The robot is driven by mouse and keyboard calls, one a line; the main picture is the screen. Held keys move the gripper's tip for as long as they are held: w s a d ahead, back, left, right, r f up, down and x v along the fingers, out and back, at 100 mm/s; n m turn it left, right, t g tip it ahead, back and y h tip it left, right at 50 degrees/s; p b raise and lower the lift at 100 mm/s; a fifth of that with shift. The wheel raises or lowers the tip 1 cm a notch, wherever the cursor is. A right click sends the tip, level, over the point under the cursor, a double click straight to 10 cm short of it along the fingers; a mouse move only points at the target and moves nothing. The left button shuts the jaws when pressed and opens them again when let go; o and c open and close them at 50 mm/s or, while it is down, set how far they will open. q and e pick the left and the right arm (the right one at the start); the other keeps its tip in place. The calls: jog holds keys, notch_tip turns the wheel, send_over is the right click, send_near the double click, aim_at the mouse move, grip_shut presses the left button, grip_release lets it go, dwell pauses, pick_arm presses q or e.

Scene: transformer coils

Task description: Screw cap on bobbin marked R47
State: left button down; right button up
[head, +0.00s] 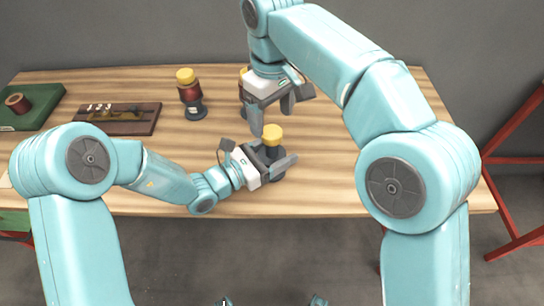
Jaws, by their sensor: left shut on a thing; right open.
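A yellow cap (272,136) sits on top of a dark bobbin at the table's front middle. My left gripper (272,158) is shut around this bobbin's body, mostly hiding it. My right gripper (273,118) is open and empty, just above and behind the cap, fingers pointing down. A second bobbin (190,94), dark red with a yellow cap (185,75), stands on a dark stand farther back left. Another yellow-topped piece (243,71) shows behind my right gripper, mostly hidden. No R47 mark is legible on any of them.
A dark wooden holder (145,118) with several small pale pieces lies at the left. A green tray (42,98) with a copper-coloured coil (17,102) is at the far left. The table's right part (330,150) is clear. A red frame (510,160) stands beyond the right edge.

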jog(key=shift+r, duration=1.55)
pick_arm(q)
grip_release()
jog(key=v, duration=1.6)
jog(key=shift+b, duration=0.4)
pick_arm(e)
jog(key=shift+f, duration=0.45)
pick_arm(q)
jog(key=shift+s+a, duration=0.1)
jog(key=shift+a, duration=0.05)
pick_arm(e)
jog(key=shift+s, duration=0.1)
